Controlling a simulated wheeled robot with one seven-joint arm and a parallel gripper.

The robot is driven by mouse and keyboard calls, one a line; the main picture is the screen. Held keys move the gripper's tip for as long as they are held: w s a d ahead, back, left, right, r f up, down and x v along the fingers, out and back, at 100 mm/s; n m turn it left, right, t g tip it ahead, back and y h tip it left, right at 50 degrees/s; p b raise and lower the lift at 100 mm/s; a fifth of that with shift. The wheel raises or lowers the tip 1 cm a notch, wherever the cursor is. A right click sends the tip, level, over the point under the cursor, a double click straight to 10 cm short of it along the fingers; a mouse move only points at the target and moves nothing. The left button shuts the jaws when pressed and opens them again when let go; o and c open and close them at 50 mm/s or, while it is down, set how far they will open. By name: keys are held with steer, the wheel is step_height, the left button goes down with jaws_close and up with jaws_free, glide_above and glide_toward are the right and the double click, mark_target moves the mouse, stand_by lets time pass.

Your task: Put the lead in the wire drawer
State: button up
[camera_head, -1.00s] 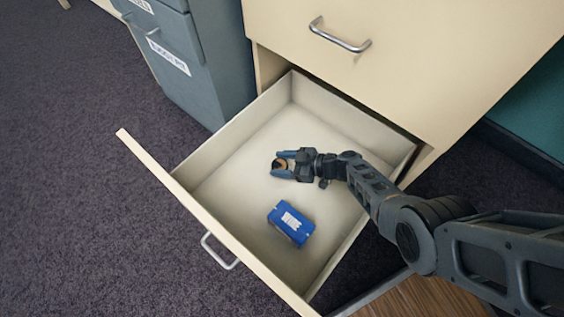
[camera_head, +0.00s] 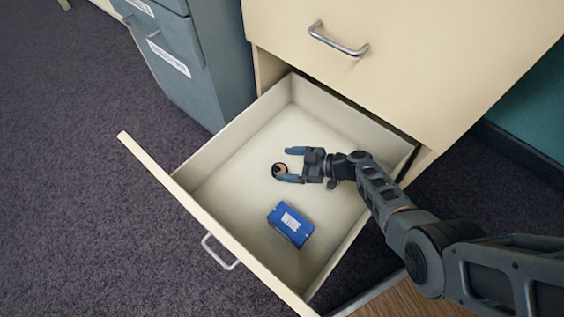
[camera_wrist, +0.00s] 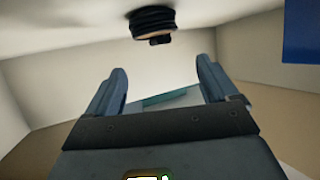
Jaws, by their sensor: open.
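The lead (camera_head: 278,170) is a small dark coil with a tan middle, lying on the floor of the open cream drawer (camera_head: 232,160). No label shows on this drawer, so I cannot tell its name. My gripper (camera_head: 291,164) is open inside the drawer, just right of the coil, with one finger close beside it. In the wrist view my open fingers (camera_wrist: 158,82) have nothing between them. The dark coil (camera_wrist: 152,22) is beyond the fingertips, apart from them.
A blue box with a white label (camera_head: 290,223) lies in the drawer, nearer the front right. A closed drawer with a metal handle (camera_head: 338,40) is above. A grey cabinet (camera_head: 190,70) stands at the left. Carpet (camera_head: 90,230) is clear around.

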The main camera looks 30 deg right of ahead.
steer(key=p+v, duration=0.1)
steer(key=v, duration=0.4)
stand_by(0.5)
